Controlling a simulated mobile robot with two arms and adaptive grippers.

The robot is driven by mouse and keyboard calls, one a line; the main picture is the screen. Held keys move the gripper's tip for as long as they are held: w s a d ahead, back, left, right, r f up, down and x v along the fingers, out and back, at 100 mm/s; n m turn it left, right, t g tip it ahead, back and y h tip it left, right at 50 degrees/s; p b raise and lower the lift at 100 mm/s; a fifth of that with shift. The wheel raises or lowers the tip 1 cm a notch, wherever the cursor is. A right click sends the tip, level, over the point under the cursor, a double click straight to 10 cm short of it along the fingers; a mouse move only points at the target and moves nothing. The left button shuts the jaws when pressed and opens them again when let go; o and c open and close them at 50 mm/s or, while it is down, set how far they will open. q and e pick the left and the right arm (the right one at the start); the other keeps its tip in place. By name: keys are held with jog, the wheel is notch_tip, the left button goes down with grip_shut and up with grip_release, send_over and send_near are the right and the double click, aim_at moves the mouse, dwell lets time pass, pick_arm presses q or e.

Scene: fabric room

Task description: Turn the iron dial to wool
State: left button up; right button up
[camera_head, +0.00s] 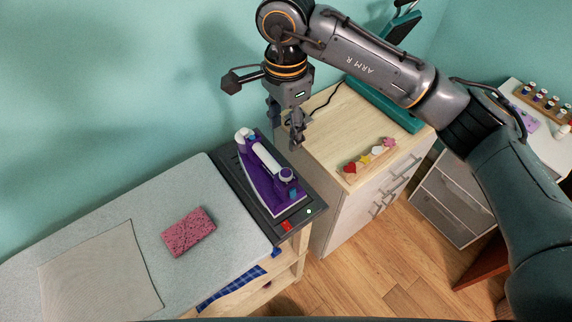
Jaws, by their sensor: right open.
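The iron (258,172) is purple and white and lies on a dark rest (229,178) at the right end of the ironing board. A round purple knob that looks like its dial (287,174) sits near the right end of the white handle. The setting on it is too small to read. My right gripper (285,143) is open and points down, above and to the right of the iron's handle, apart from it. My left gripper is not in view.
A pink sponge (188,231) and a beige cloth (98,275) lie on the ironing board (140,222). A wooden cabinet (335,122) stands right of the iron, holding a small tray (368,158) of colourful shapes. Thread spools (541,97) stand at far right.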

aim_at(286, 173)
notch_tip(286, 173, down, 12)
jog(key=p, duration=0.5)
jog(key=shift+d+f, duration=0.1)
jog(key=shift+f, duration=0.75)
grip_shut()
jog(key=shift+w+f+m+b, duration=0.1)
jog(key=shift+f+m+b, duration=0.05)
jog(key=shift+m+b, duration=0.5)
jog(key=m+b, duration=0.8)
jog(key=b, duration=0.2)
jog(key=shift+m, duration=0.25)
jog(key=shift+r+m+b, duration=0.2)
jog(key=shift+m+b, duration=1.8)
jog(key=shift+b, duration=0.05)
